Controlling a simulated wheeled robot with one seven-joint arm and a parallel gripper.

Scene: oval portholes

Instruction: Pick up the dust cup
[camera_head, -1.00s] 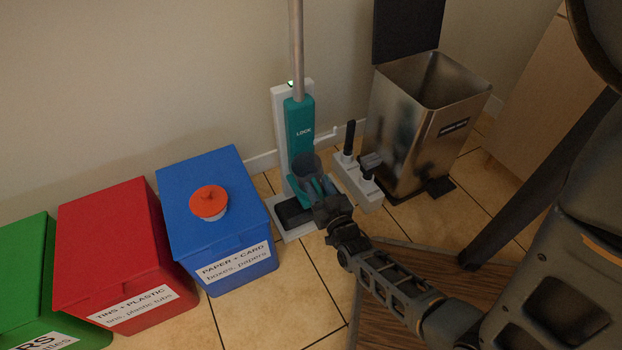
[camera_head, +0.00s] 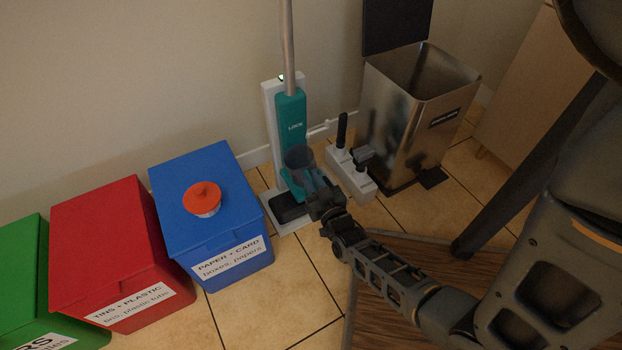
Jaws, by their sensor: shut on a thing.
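The dust cup (camera_head: 299,157) is a grey, see-through round cup with an open top. It is in front of the lower part of the teal vacuum body (camera_head: 291,118), which stands upright on a white dock (camera_head: 268,118). My gripper (camera_head: 314,183) is shut on the dust cup from the front right. The fingers and wrist hide the cup's lower part. I cannot tell whether the cup still touches the vacuum body.
A white block with black handles (camera_head: 352,180) stands close right of my gripper, before an open steel bin (camera_head: 412,125). Blue (camera_head: 205,240), red (camera_head: 115,240) and green (camera_head: 20,285) bins stand left. An orange-lidded container (camera_head: 202,198) sits on the blue bin.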

